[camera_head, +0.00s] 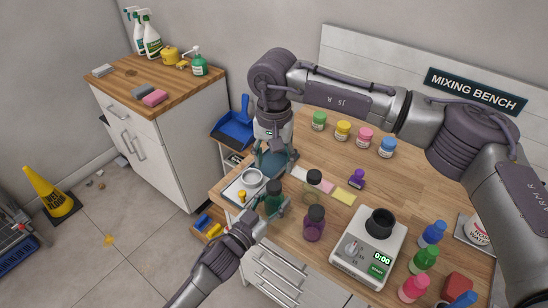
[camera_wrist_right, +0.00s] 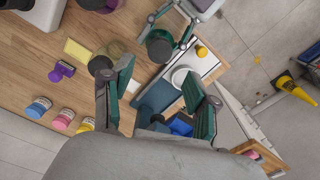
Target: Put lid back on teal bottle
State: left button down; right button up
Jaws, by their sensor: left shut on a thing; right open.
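The teal bottle (camera_head: 273,206) stands upright near the bench's front left edge. A dark round lid (camera_head: 274,187) appears to sit on its top; I cannot tell whether it is fully seated. The lid also shows in the right wrist view (camera_wrist_right: 159,51). My left gripper (camera_head: 277,212) is shut on the teal bottle from the front; it shows at the top of the right wrist view (camera_wrist_right: 178,36). My right gripper (camera_head: 274,160) is open and empty, raised behind the bottle near the tray. Its two fingers (camera_wrist_right: 160,104) are wide apart in the right wrist view.
A tray (camera_head: 232,190) with a white dish (camera_head: 252,178) and small yellow item (camera_head: 242,196) lies left of the bottle. A dark-lidded jar (camera_head: 314,186), a purple bottle (camera_head: 314,227) and a scale (camera_head: 366,254) stand to the right. A blue dustpan (camera_head: 231,123) is beyond the bench.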

aim_at(274, 185)
notch_tip(274, 185, down, 8)
jog(key=shift+r, duration=0.1)
dwell(0.4)
